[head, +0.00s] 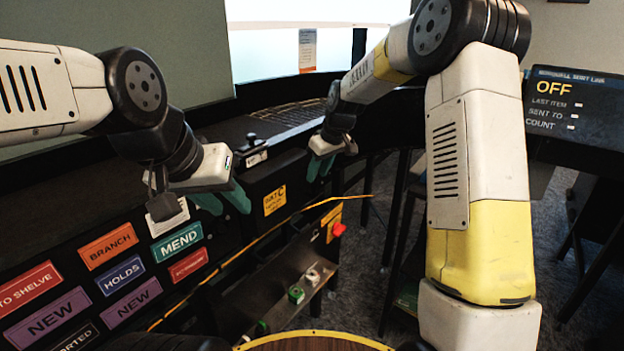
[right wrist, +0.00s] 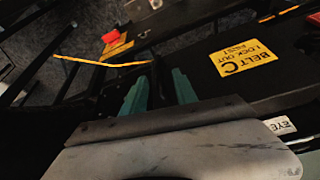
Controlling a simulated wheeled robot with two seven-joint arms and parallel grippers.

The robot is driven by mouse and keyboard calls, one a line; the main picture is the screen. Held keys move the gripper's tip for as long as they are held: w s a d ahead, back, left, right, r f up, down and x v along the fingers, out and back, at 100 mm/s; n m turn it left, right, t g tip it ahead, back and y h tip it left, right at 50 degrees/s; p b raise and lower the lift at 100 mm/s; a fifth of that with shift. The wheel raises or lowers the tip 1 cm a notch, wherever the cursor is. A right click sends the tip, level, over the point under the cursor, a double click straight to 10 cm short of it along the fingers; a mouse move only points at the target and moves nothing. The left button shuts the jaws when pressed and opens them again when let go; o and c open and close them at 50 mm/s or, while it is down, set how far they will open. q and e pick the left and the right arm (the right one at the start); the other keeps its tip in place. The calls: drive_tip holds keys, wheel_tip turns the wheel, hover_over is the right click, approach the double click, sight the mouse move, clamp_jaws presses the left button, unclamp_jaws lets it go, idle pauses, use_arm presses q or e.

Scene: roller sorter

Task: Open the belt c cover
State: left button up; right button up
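The belt C cover (head: 298,181) is a dark front panel beside a yellow "BELT C" label (head: 274,200); it looks closed, though its edges are hard to make out. The label also shows in the right wrist view (right wrist: 243,62), right of the fingers. My left gripper (head: 222,201) has its green fingers apart and empty, left of the label. My right gripper (head: 320,167) is above and right of the label; the right wrist view shows its green fingers (right wrist: 160,93) apart, with only dark surfaces between them. Whether either touches the panel cannot be told.
A red knob (head: 338,229) on a yellow plate sits right of the cover. A yellow strip (head: 262,235) runs along the front. Coloured signs, including MEND (head: 177,242), fill the left. A screen (head: 570,100) reads OFF.

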sight(314, 192)
drive_tip(key=x, duration=0.4)
drive_tip(key=shift+f, duration=0.4)
drive_tip(key=shift+c, duration=0.2)
clamp_jaws()
idle(0.9)
